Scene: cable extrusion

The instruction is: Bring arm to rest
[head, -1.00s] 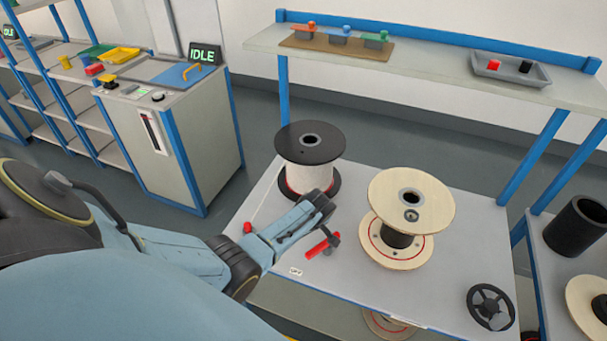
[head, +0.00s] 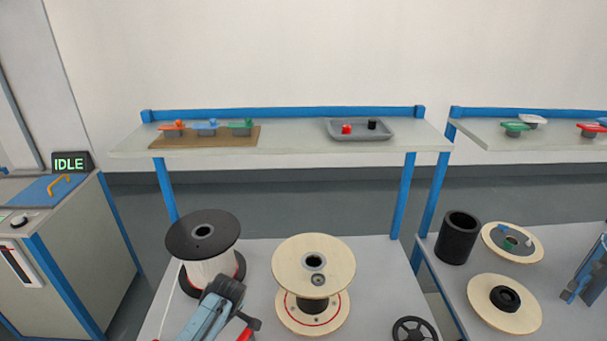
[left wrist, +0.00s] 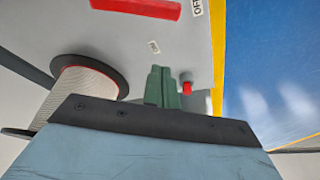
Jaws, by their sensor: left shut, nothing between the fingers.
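My left gripper (head: 229,282) comes in from the bottom of the head view, over the table just in front of the black-flanged spool (head: 203,232). In the left wrist view its green fingers (left wrist: 162,88) are together, shut and empty. That view also shows the spool's pale wound body (left wrist: 82,95) to the left, seen at a tilt. A red-handled tool (head: 245,334) lies partly hidden beside the gripper in the head view. My right gripper is not recognisable in any view.
A wooden spool (head: 314,262) and a dark handwheel (head: 415,329) are on the table. A shelf (head: 290,146) behind holds clamps and a grey tray (head: 360,136). The IDLE cabinet (head: 60,270) is left. A black cylinder (head: 457,240) stands on the right table.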

